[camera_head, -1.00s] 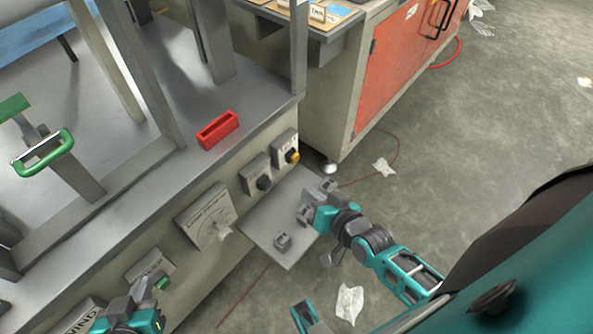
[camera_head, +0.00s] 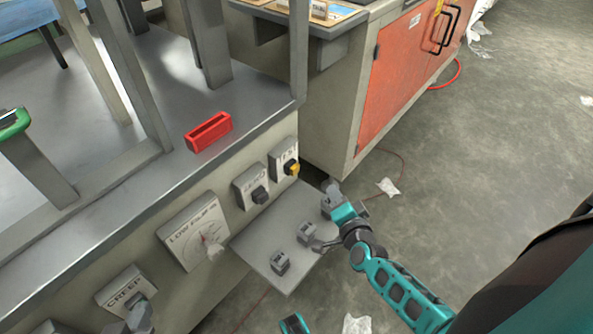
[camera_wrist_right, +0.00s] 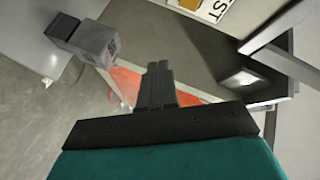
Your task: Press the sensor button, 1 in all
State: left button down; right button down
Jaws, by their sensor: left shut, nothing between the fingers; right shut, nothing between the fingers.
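On the machine's front panel, a box marked like TEST (camera_head: 278,153) carries a yellow button (camera_head: 291,168). Beside it is a box with a black knob (camera_head: 260,194). No label reading "sensor" is legible. My right gripper (camera_head: 331,195) is shut and empty, just right of the panel, above the far right edge of the metal shelf. In the right wrist view its fingers (camera_wrist_right: 160,82) are together, apart from a grey block (camera_wrist_right: 85,42). My left gripper (camera_head: 138,318) is shut at the bottom left, in front of the box marked CREEP (camera_head: 118,283), partly cut off.
The metal shelf (camera_head: 265,247) juts out from the panel with two small grey blocks (camera_head: 280,262) on it. A dial plate (camera_head: 187,240) is left of the knobs. A red tray (camera_head: 209,132) lies on the bench top. An orange-door cabinet (camera_head: 400,75) stands behind; open floor is right.

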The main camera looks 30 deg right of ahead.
aim_at(295, 169)
pick_arm(q)
jog(key=shift+d+f+b, duration=0.15)
jog(key=shift+d+b, duration=0.1)
jog(key=shift+b, duration=0.3)
pick_arm(e)
jog(key=w+a, duration=0.3)
jog(key=w, duration=0.4)
jog(key=shift+w, duration=0.3)
pick_arm(q)
jog(key=shift+a+f, duration=0.1)
pick_arm(e)
jog(key=shift+a, duration=0.1)
dwell(0.5)
jog(key=shift+w, duration=0.1)
dwell(0.5)
jog(key=shift+w+a, duration=0.15)
jog(key=shift+w, duration=0.15)
pick_arm(q)
jog(key=shift+f, duration=0.1)
pick_arm(e)
jog(key=shift+w+a, duration=0.2)
jog(key=shift+w, duration=0.25)
dwell(0.5)
jog(key=shift+s, duration=0.15)
pick_arm(q)
jog(key=shift+r, duration=0.25)
pick_arm(e)
jog(key=shift+s+d, duration=0.35)
jog(key=shift+s, duration=0.35)
